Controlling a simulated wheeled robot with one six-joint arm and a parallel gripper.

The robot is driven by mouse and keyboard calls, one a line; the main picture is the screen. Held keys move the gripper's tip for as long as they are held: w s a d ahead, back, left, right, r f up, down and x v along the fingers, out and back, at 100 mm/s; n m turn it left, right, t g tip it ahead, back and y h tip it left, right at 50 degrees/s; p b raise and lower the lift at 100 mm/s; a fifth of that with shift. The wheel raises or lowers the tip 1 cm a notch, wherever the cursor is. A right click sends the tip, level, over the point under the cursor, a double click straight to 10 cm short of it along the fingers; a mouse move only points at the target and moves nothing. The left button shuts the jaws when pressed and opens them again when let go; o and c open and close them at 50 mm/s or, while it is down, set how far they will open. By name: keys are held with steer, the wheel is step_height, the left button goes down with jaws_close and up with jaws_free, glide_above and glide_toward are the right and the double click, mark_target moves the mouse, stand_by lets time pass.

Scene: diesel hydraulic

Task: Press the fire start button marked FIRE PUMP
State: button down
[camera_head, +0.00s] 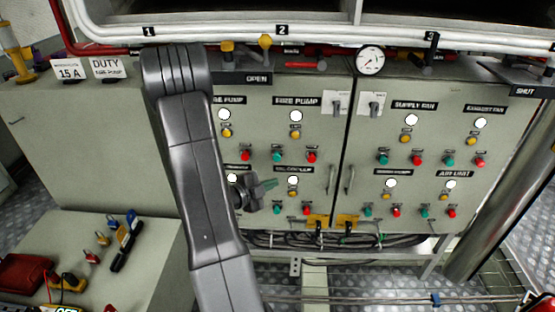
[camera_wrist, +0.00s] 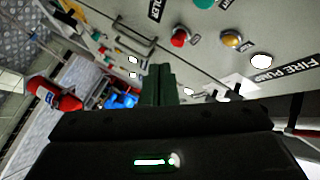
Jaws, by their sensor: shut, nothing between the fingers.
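In the head view, the FIRE PUMP label (camera_head: 297,101) is on the grey cabinet. Below it are a white lamp (camera_head: 296,116), an amber lamp (camera_head: 296,134), a green button (camera_head: 277,156) and a red button (camera_head: 311,156). My gripper (camera_head: 268,185) is shut and empty, below and slightly left of the green button, with its green fingers in front of the lower row. The wrist view shows my gripper's fingers (camera_wrist: 158,70), a FIRE PUMP label (camera_wrist: 282,67), a white lamp (camera_wrist: 262,61) and a red button (camera_wrist: 179,38). The fingers hide part of the panel there.
A similar control group (camera_head: 227,133) stands to the left, its label partly hidden by my arm. Door handles (camera_head: 333,180) stick out near the cabinet's middle seam. Padlocks and tools lie on the low bench (camera_head: 160,260) at left. A pressure gauge (camera_head: 370,60) is above.

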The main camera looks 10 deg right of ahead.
mark_target(277, 157)
steer(key=w+d+p, duration=0.1)
steer(key=w+d, duration=0.1)
steer(key=w, duration=0.6)
steer(key=shift+w+d+p, duration=0.2)
steer(key=shift+d+p, duration=0.05)
steer(key=shift+p, duration=0.15)
stand_by(1.7)
steer(key=shift+w+d, duration=0.1)
steer(key=shift+w, duration=0.3)
steer(key=shift+w+d+b, duration=0.15)
steer(key=shift+w+b, duration=0.2)
steer(key=shift+w, duration=0.15)
stand_by(0.7)
steer(key=shift+s, duration=0.15)
steer(key=shift+s+a+b, duration=0.25)
steer(key=shift+s+b, duration=0.15)
steer(key=shift+s, duration=0.35)
steer(key=shift+s, duration=0.15)
